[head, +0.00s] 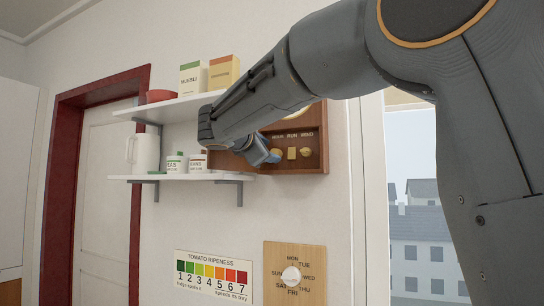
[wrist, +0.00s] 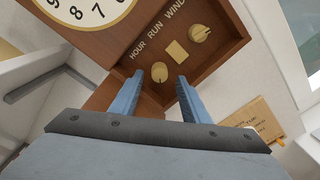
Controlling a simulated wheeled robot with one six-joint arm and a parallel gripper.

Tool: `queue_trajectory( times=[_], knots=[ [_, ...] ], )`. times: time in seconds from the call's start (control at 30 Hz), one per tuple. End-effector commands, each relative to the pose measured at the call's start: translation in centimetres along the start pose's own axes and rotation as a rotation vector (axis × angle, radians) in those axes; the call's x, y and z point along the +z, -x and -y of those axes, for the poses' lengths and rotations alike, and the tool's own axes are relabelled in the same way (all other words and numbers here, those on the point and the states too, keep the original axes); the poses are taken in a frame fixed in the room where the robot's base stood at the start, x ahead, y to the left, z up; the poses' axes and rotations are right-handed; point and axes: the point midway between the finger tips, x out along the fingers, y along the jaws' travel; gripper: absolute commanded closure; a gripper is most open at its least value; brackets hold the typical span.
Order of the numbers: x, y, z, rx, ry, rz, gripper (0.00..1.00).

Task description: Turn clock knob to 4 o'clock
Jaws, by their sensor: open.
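The brown wooden clock (head: 318,140) hangs on the wall at the right end of the shelves, partly hidden by my arm. The wrist view shows only the lower part of its white dial (wrist: 85,10); no hands show there. Below the dial, a round brass knob (wrist: 159,72) sits under the word HOUR. A square RUN piece (wrist: 177,51) and a round WIND knob (wrist: 199,33) are beside it. My gripper (head: 262,154) is open, its blue fingers pointing at the clock. In the wrist view, the HOUR knob appears between the fingertips; I cannot tell whether they touch it.
Two white shelves (head: 192,178) left of the clock hold boxes, a red bowl (head: 160,96), jars and a white jug (head: 146,153). Below are a tomato ripeness chart (head: 213,277) and a wooden weekday dial (head: 276,256). A window (head: 420,230) is at right.

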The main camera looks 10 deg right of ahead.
Motion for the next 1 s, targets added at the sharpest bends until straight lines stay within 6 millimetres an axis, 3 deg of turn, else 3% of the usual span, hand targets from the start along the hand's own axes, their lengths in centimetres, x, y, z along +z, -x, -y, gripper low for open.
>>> queue_trajectory(
  times=[0.1,0.3,0.63,0.7,0.77,0.87,0.97,1.0],
  knots=[
    [-0.2,2.1,0.1,0.003,-0.001,-0.002,0.58],
    [-0.1,4.3,0.1,0.001,-0.001,0.0,0.58],
    [0.0,4.8,0.1,-0.001,0.0,0.001,0.58],
    [0.0,4.8,0.1,-0.002,0.0,0.0,0.66],
    [-0.3,4.6,0.7,-0.012,-0.002,-0.008,0.68],
    [-2.0,3.8,3.6,-0.067,-0.019,-0.047,0.68],
    [-5.4,2.6,10.0,-0.194,-0.071,-0.126,0.68],
    [-7.1,2.4,13.6,-0.267,-0.106,-0.163,0.68]
  ],
)
